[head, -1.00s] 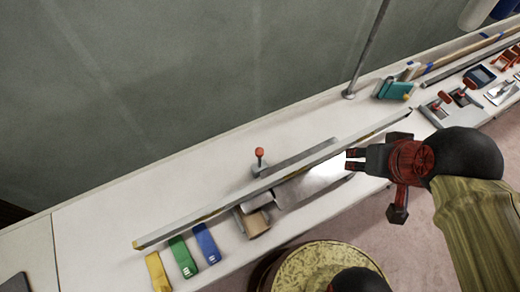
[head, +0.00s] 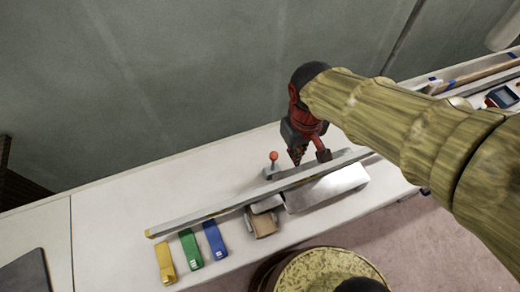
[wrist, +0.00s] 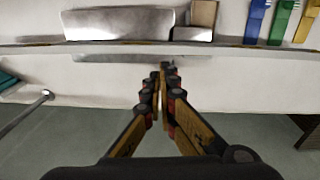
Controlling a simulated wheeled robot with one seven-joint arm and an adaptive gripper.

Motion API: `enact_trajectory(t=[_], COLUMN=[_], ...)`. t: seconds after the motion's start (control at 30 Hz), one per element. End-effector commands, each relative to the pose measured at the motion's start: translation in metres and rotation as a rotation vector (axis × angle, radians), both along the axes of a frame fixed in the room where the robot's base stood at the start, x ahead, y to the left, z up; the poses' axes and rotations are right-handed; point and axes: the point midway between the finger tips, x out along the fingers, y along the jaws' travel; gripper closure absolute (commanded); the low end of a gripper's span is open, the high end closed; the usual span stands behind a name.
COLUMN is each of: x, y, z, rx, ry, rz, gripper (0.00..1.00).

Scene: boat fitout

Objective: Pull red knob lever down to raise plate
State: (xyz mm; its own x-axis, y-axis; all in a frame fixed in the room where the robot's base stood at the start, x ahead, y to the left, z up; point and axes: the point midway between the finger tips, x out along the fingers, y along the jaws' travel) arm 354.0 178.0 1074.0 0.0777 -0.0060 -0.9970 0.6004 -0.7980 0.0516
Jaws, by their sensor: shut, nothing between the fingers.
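The red knob (head: 273,156) stands upright on a short lever with a grey base on the bench, behind the long metal bar (head: 215,208). My gripper (head: 296,160) is just right of the knob in the head view, pointing down, with a small gap showing between them. In the wrist view my gripper (wrist: 163,72) has its fingertips together, and nothing shows between them. I cannot make out the knob in the wrist view. A shiny metal plate (head: 325,190) lies in front of the bar; it also shows in the wrist view (wrist: 118,24).
A brown block (head: 262,224) sits left of the plate. Yellow (head: 165,262), green (head: 190,249) and blue (head: 215,240) items lie at the bench front. A round-topped stool (head: 318,275) stands before the bench. The bench left of the knob is clear.

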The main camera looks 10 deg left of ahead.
Motion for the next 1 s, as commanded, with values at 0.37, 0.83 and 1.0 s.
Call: enact_trajectory(t=[0.37,0.83,1.0], x=[0.020,0.072,0.071], y=[0.110,0.183,0.179], z=[-0.061,-0.079,-0.079], rx=[-0.160,-0.273,-0.280], ry=[0.124,0.145,0.164], rz=[0.471,1.028,1.104], gripper=[1.00,1.00,1.00])
